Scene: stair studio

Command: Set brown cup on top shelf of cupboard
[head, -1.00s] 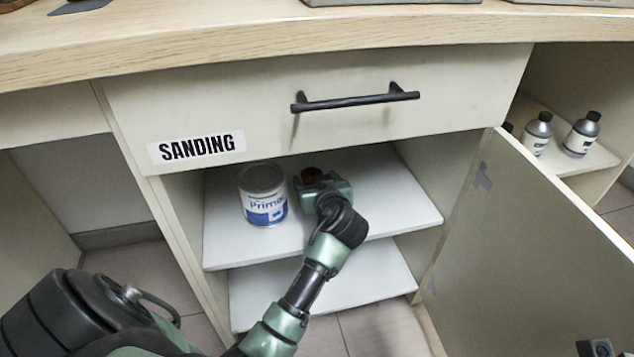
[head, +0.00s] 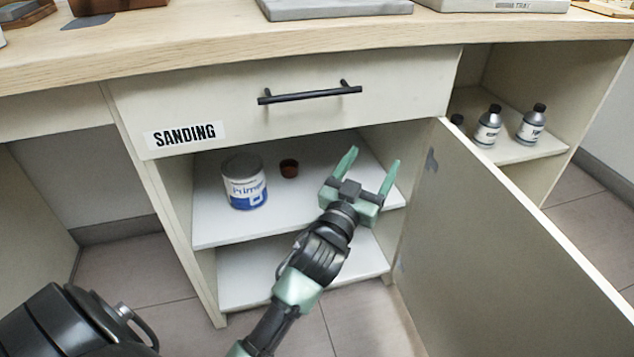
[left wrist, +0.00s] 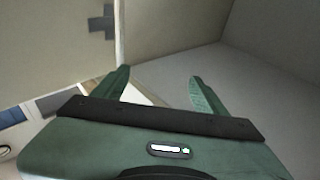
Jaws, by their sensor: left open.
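My right gripper is not in view.
A Primer can (head: 243,182) stands on the top shelf at the left. The cupboard door (head: 500,230) is swung open at the right. A closed drawer (head: 290,100) labelled SANDING is above. Bottles (head: 531,124) stand on a side shelf at the right.

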